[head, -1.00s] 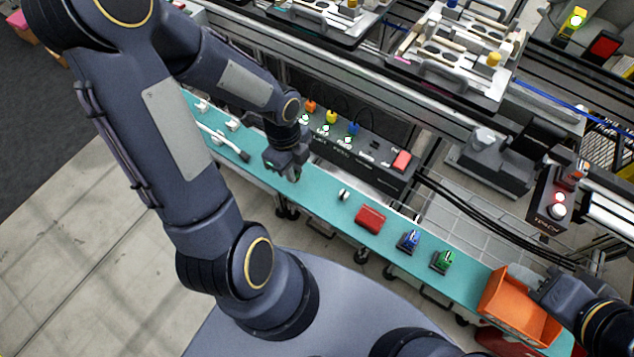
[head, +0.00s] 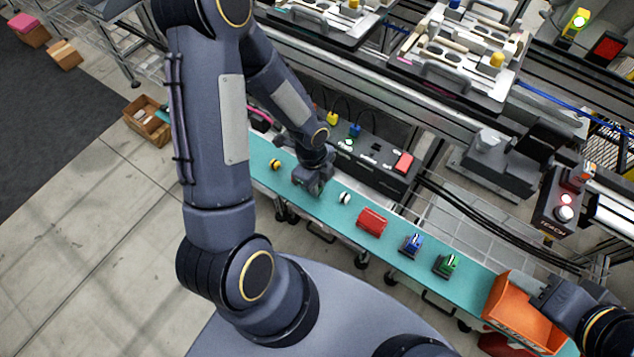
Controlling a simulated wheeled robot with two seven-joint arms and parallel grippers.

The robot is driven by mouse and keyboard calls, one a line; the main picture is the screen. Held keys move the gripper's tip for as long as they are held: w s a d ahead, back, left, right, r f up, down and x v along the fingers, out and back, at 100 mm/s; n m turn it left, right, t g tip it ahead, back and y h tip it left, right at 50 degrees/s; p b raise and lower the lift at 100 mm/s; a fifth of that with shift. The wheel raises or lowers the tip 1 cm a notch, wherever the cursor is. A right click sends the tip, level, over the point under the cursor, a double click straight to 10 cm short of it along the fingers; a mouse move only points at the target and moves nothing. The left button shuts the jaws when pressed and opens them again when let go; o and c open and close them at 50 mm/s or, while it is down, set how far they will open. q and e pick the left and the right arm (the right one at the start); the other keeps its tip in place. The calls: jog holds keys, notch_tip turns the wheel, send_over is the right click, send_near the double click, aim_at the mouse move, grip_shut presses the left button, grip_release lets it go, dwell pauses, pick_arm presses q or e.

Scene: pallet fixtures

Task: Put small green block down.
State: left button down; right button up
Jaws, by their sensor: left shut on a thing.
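My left gripper (head: 315,190) is low over the teal belt (head: 331,213), pointing down, left of a small white-and-black round piece. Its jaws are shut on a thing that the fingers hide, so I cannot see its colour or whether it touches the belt. A green block with a dark base (head: 447,264) stands on the belt further right, well apart from this gripper. My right gripper (head: 545,298) is at the orange bin (head: 512,318) at the right; its fingertips are not clear enough to tell their state.
On the belt are a yellow-and-black piece (head: 275,164), the white-and-black piece (head: 345,198), a red cylinder (head: 371,220) and a blue block (head: 411,244). A dark control box (head: 375,169) stands close behind. Bare belt shows between the pieces.

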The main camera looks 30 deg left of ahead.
pick_arm(q)
jog(key=shift+f, duration=0.2)
jog(key=c, duration=1.4)
grip_release()
jog(key=shift+r, duration=0.15)
jog(key=shift+r, duration=0.25)
notch_tip(320, 180, up, 11)
jog(key=a+p, duration=0.1)
jog(key=p, duration=0.1)
jog(key=shift+s+d+r+n+t+h, duration=0.4)
jog(key=shift+s+r+n+t, duration=0.6)
jog(key=shift+s+r+n, duration=1.55)
jog(key=shift+s+d+r+n+t+h, duration=0.35)
jog(key=shift+s+r+n+t, duration=0.85)
jog(key=shift+r+n, duration=2.35)
jog(key=shift+s+d+r+n+t+h, duration=0.6)
jog(key=shift+s+r+n, duration=1.5)
jog(key=shift+n, duration=2.1)
jog(key=shift+s+a+f, duration=0.1)
jog(key=shift+a+f, duration=0.05)
jog(key=shift+a, duration=0.15)
